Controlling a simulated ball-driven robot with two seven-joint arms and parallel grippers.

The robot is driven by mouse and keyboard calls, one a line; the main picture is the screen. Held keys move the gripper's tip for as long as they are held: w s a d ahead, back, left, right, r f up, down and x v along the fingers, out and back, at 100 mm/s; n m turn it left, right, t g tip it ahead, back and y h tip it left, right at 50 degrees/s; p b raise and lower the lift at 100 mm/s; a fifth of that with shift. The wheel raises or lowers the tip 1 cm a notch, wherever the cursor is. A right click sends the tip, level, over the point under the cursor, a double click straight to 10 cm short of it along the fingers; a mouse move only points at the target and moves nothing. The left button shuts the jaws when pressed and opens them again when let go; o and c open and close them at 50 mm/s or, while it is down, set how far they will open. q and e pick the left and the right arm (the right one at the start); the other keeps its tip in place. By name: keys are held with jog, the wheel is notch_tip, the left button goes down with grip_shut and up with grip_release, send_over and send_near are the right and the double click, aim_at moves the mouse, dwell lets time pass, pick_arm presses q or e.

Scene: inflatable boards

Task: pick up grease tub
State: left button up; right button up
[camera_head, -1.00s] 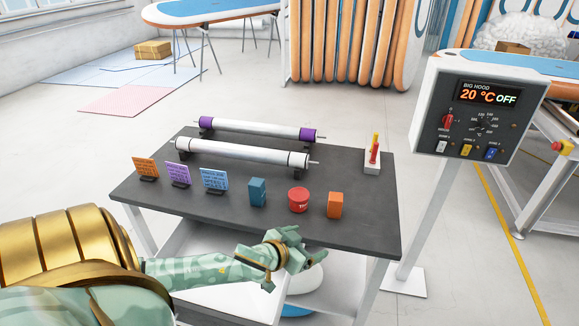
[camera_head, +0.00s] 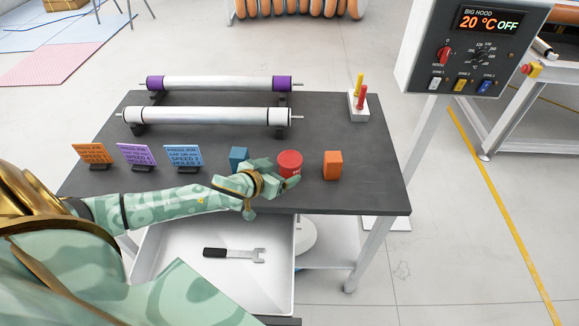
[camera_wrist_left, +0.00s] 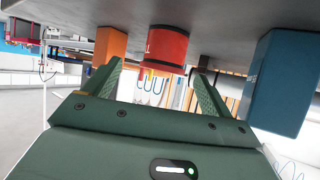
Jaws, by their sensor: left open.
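The grease tub, a red round tub (camera_head: 290,162), stands on the dark table between a blue box (camera_head: 238,156) and an orange box (camera_head: 333,166). My left gripper (camera_head: 276,185) is open and empty at the tub's near side, over the front of the table. It covers the tub's lower part and part of the blue box in the head view. In the left wrist view, which is upside down, the red tub (camera_wrist_left: 166,46) shows ahead between the two open fingers (camera_wrist_left: 160,85). The fingers do not appear closed on it. My right gripper is not in view.
The blue box (camera_wrist_left: 280,85) and orange box (camera_wrist_left: 111,44) flank the tub. Three upright cards, one being purple (camera_head: 136,155), stand left. Two rollers, the nearer one white (camera_head: 208,115), lie behind.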

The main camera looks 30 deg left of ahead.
aim_at(290, 164)
pick_arm(q)
jog(key=shift+x, duration=0.9)
jog(key=shift+w+f+b, duration=0.3)
jog(key=shift+w+b, duration=0.05)
jog(key=shift+w, duration=0.1)
jog(key=x, duration=0.1)
jog(key=b+x, duration=0.1)
jog(key=x, duration=0.1)
jog(key=b+x, duration=0.1)
jog(key=x, duration=0.1)
jog(key=shift+a, duration=0.35)
jog(key=shift+s, duration=0.1)
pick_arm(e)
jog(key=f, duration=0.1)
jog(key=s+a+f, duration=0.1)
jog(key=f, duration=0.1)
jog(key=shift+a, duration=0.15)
pick_arm(q)
jog(key=c, duration=1.2)
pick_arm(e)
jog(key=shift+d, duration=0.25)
